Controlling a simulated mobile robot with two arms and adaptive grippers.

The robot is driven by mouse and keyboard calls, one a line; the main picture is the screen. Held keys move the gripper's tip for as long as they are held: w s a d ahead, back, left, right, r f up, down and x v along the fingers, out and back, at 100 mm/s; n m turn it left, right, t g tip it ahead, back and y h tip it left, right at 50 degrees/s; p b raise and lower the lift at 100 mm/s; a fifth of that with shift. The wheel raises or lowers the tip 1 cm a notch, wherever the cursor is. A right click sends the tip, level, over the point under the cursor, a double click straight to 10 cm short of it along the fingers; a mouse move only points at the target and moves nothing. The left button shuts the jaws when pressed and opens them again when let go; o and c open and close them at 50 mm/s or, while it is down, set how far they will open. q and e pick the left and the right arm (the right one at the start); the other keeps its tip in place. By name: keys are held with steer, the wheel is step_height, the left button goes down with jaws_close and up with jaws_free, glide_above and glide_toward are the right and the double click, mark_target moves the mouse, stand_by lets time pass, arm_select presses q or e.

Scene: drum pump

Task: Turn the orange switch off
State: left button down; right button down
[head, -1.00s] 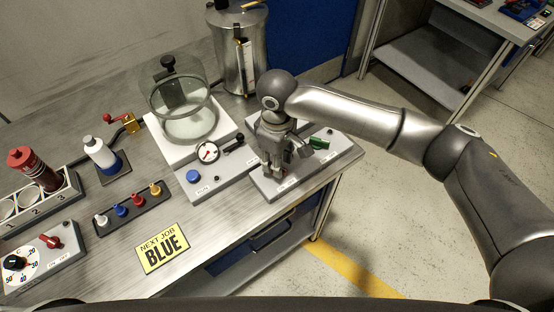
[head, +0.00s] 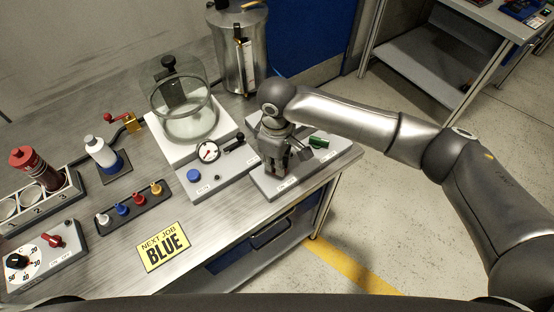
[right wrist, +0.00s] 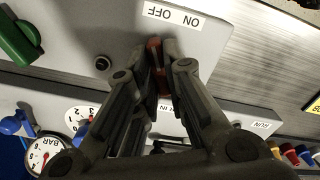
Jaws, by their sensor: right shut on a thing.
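The orange switch (right wrist: 154,52) is a small orange-red lever on a grey panel (right wrist: 80,25). In the right wrist view it stands between the fingertips of my right gripper (right wrist: 160,50), which is shut on it. An ON OFF label (right wrist: 172,14) is beside the switch. In the head view my right gripper (head: 274,172) points down over the grey panel at the table's right end and hides the switch. Which way the lever leans is hard to tell. My left gripper is not in view.
A green switch (head: 319,142) sits on the same panel. Left of it stand a gauge panel with a blue knob (head: 194,176) and a glass chamber (head: 186,110). A yellow NEXT JOB BLUE sign (head: 163,247) lies near the front edge. A steel drum (head: 240,50) stands behind.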

steer(key=shift+r+n+p, duration=0.25)
steer(key=shift+n+p, duration=0.05)
steer(key=shift+p, duration=0.1)
steer(key=shift+f+n+p, duration=0.15)
steer(key=shift+n+p, duration=0.3)
steer(key=shift+n, duration=0.25)
steer(key=c, duration=1.5)
jaws_free()
step_height(320, 180, up, 12)
